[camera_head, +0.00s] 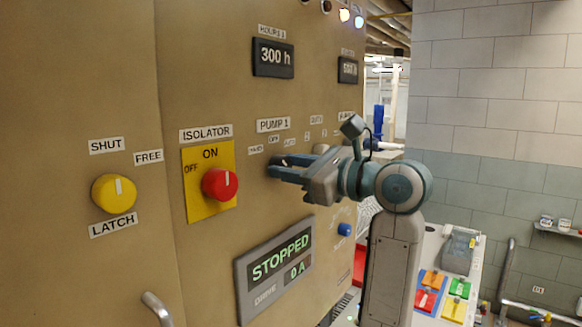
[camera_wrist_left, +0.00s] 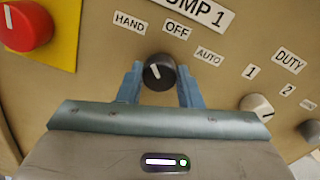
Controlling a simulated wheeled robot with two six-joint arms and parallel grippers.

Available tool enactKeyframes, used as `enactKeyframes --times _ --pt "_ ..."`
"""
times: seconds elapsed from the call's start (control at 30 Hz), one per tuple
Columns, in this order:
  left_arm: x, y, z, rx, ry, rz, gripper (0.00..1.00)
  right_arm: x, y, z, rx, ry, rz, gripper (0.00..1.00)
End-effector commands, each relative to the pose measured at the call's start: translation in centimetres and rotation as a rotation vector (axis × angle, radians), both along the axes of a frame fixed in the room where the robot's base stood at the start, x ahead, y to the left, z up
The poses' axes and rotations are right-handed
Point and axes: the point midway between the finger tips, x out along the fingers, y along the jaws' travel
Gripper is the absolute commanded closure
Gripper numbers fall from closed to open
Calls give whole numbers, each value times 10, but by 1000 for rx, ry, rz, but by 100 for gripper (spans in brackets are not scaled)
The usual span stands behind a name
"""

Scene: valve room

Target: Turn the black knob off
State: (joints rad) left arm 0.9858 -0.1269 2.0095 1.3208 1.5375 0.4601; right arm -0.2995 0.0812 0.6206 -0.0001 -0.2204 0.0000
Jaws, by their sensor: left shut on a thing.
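The black knob (camera_wrist_left: 159,72) is on the panel below the PUMP 1 label, under the words HAND, OFF and AUTO. Its white pointer line leans to the upper left, towards HAND. My left gripper (camera_wrist_left: 158,85) is shut on the knob, with one blue finger on each side of it. In the head view my left gripper (camera_head: 275,167) reaches the panel just below the PUMP 1 label (camera_head: 273,125), and its fingers mostly hide the knob. My right gripper is not in view.
A red isolator knob (camera_head: 220,184) on a yellow plate (camera_head: 198,207) is left of my gripper. A yellow knob (camera_head: 114,193) is farther left. A pale knob (camera_wrist_left: 257,106) is to the right in the wrist view. A STOPPED display (camera_head: 275,268) is below.

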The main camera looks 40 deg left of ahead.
Motion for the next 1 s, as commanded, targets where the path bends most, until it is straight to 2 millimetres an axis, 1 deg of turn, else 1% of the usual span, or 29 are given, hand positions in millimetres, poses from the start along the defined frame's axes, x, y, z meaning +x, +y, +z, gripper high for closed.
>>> enactKeyframes --times 0.27,0.6,0.8,1.0 --pt "0 0 -1 -11 102 0 91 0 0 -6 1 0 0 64" --pt "0 0 -1 -42 376 0 91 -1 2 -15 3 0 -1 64" --pt "0 0 0 -60 536 0 91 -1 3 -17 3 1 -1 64" --pt "0 0 0 -73 660 0 91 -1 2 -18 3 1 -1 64"
